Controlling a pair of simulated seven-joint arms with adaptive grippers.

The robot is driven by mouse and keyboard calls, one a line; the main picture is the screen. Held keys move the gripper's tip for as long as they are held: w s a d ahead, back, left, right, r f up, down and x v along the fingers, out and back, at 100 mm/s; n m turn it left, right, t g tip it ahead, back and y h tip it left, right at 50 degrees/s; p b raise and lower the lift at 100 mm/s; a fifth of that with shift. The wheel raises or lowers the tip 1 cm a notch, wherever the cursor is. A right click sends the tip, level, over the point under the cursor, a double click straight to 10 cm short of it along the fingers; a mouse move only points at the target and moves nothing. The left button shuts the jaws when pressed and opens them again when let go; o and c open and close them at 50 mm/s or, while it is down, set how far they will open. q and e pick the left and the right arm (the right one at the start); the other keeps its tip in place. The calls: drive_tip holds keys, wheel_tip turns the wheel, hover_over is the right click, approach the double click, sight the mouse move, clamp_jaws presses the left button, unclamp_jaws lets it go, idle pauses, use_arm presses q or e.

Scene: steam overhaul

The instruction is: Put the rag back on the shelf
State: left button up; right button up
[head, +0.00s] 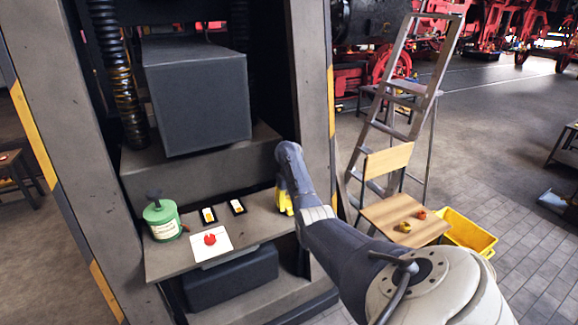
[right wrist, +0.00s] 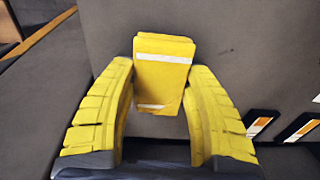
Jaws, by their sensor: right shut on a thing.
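The rag (right wrist: 163,68) is a folded yellow piece with white stripes, seen in the right wrist view. My right gripper (right wrist: 160,100) has its yellow, ribbed fingers on either side of it and is shut on it. In the head view, my right gripper (head: 285,203) is at the right end of the grey shelf (head: 165,268), mostly hidden by my own arm; I cannot make out the rag there. I cannot tell whether the rag touches the shelf. My left gripper is not in view.
On the shelf stand a green can (head: 162,222) at left, a white plate with a red knob (head: 210,240), and two small dark-framed pieces (head: 208,215). A grey box (head: 197,98) overhangs behind. A chair (head: 385,212), ladder and yellow crate (head: 466,232) stand to the right.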

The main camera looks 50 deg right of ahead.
sight(289, 202)
drive_tip(key=shift+f, duration=0.1)
drive_tip(key=o, duration=1.1)
wheel_tip(289, 202, up, 12)
drive_tip(key=shift+r, duration=0.15)
idle(0.4)
